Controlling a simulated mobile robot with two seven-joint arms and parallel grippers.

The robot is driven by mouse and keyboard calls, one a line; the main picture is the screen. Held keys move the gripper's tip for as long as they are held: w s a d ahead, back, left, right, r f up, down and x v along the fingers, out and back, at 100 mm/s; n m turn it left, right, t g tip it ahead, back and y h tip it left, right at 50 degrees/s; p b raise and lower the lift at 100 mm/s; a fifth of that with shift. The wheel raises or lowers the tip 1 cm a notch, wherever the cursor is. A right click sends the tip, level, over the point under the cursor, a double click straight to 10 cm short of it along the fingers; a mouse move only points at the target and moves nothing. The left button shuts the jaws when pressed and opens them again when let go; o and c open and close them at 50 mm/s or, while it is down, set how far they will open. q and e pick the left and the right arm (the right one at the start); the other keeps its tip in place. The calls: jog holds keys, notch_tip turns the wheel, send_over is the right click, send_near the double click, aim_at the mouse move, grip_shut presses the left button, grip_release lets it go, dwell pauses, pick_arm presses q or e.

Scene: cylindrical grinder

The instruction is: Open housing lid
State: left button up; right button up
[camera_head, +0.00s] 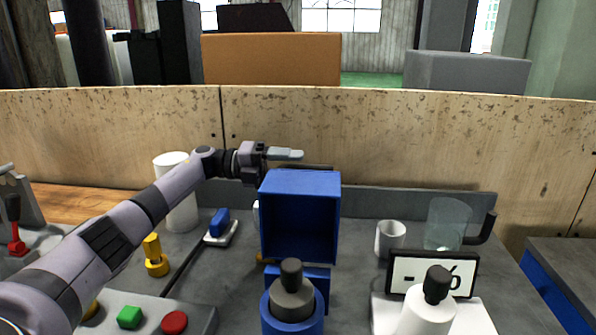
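The blue housing lid (331,220) stands up in the middle, box-shaped, with its hollow side facing me. Below it are a blue base and a blue cylinder (312,318) holding a grey piece with a black knob (291,272). My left arm comes in from the left, and my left gripper (297,155) is just above and behind the lid's top edge, pointing right. Its fingers show edge-on, so their gap and any contact with the lid are hidden. A dark bar (318,167) shows behind the lid's top. My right gripper is not in view.
A panel with green (129,317) and red (174,322) buttons is at front left. A white cylinder (181,215) stands behind my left arm. At right are a white cup (390,238), a clear container (445,222) and a display (404,271). A wooden wall (420,140) closes the back.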

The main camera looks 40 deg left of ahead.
pick_arm(q)
jog(key=shift+b+v, duration=0.6)
jog(key=shift+v, duration=2.15)
jog(key=shift+s+f, duration=0.1)
jog(key=b+v, duration=0.2)
jog(key=v, duration=0.6)
jog(key=shift+s+f, duration=0.1)
